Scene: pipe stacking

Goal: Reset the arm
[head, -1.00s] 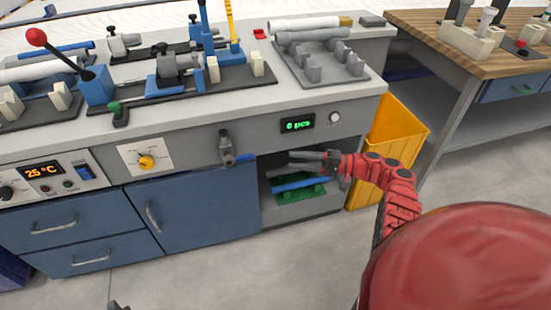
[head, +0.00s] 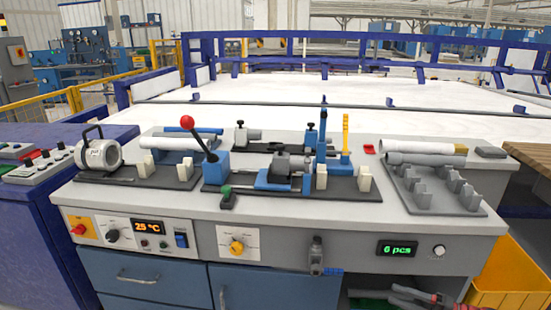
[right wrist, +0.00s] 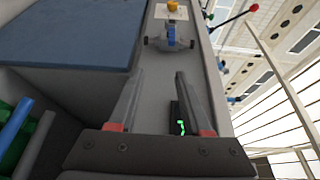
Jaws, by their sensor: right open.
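My right gripper (head: 398,296) shows at the bottom edge of the head view, in front of the open compartment under the bench and partly cut off. In the right wrist view the gripper (right wrist: 158,88) has its two grey fingers apart with nothing between them. A blue pipe (right wrist: 16,124) and a grey pipe (right wrist: 34,146) lie in the compartment at the left of the right wrist view, clear of the fingers. My left gripper is not in the head view.
The grey bench (head: 300,219) carries a rack (head: 432,192) with pale pipes (head: 424,147) behind its pegs. A red-knobbed lever (head: 187,122) and clamps stand on top. A yellow bin (head: 510,275) stands at the right. A small valve (head: 316,256) juts from the bench front.

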